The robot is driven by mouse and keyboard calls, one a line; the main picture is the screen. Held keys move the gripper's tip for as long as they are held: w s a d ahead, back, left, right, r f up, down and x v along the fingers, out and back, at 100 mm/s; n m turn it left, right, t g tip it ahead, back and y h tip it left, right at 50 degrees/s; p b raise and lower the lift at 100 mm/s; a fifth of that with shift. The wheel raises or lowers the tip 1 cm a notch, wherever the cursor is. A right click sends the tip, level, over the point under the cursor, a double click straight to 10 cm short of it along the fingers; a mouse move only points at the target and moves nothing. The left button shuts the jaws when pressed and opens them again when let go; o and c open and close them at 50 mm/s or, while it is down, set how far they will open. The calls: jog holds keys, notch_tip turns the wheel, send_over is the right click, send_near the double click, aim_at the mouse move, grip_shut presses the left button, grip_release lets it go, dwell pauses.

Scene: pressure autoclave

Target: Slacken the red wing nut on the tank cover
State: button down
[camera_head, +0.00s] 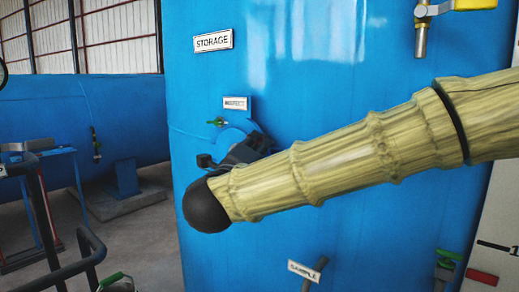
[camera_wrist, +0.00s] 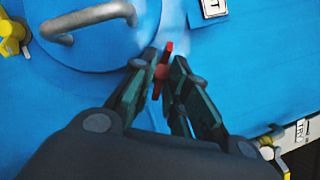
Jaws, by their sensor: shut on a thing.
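The red wing nut (camera_wrist: 168,48) shows in the wrist view at the rim of the round blue cover (camera_wrist: 75,56), which has a grey handle (camera_wrist: 90,19). My gripper (camera_wrist: 165,73) is shut on the red wing nut, with a dark finger on each side of it and one red wing standing out past the fingertips. In the head view my sleeved arm and gripper (camera_head: 240,150) reach across the blue tank (camera_head: 330,110) to the cover below the "INSPECT" label (camera_head: 236,103). The red nut is hidden there.
A green-handled fitting (camera_head: 216,122) sits on the tank just above the cover. A "SAMPLE" tag (camera_head: 303,270) and a yellow valve (camera_head: 470,5) are on the tank too. Dark rails (camera_head: 75,245) stand at the lower left.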

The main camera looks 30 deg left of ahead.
jog(key=c, duration=1.4)
grip_release()
jog(key=v, duration=1.2)
jog(key=shift+d, duration=0.1)
